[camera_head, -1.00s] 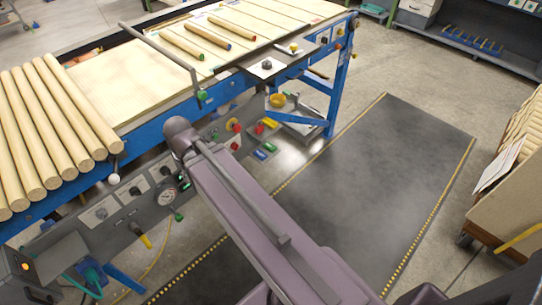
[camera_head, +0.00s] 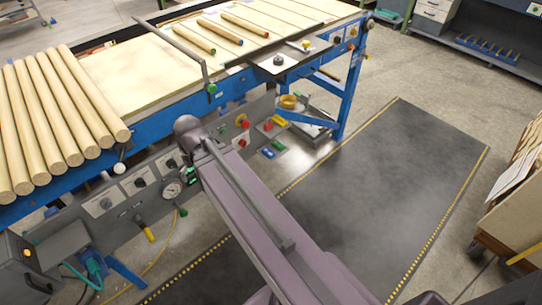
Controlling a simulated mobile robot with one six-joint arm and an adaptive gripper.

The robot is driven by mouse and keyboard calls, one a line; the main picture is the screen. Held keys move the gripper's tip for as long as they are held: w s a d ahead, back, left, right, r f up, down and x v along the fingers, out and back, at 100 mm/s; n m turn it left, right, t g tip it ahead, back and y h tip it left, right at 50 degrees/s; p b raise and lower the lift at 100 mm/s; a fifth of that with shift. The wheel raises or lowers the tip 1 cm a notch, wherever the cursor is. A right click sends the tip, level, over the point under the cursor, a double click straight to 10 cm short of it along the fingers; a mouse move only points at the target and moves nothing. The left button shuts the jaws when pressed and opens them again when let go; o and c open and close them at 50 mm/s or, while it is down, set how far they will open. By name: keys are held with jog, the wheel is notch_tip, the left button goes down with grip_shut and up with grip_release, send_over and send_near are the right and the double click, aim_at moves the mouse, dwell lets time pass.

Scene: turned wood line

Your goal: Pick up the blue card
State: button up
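A small flat blue piece (camera_head: 267,153), which looks like the blue card, shows low on the side of the blue-framed machine. My purple-grey arm reaches from the bottom of the picture up to the front of the machine, left of the coloured pieces. My gripper is not in view.
Several thick wood rods (camera_head: 55,115) lie on the machine's left end, and thinner rods (camera_head: 220,32) lie farther back. A dark floor mat (camera_head: 370,185) with yellow-dotted edges is clear. A cart with wood pieces (camera_head: 510,190) stands at right. A yellow hose (camera_head: 165,250) trails on the floor.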

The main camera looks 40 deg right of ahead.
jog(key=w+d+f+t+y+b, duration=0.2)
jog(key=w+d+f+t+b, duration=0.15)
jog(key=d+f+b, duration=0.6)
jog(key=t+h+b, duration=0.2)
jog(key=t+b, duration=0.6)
jog(key=b, duration=1.7)
send_near(276, 155)
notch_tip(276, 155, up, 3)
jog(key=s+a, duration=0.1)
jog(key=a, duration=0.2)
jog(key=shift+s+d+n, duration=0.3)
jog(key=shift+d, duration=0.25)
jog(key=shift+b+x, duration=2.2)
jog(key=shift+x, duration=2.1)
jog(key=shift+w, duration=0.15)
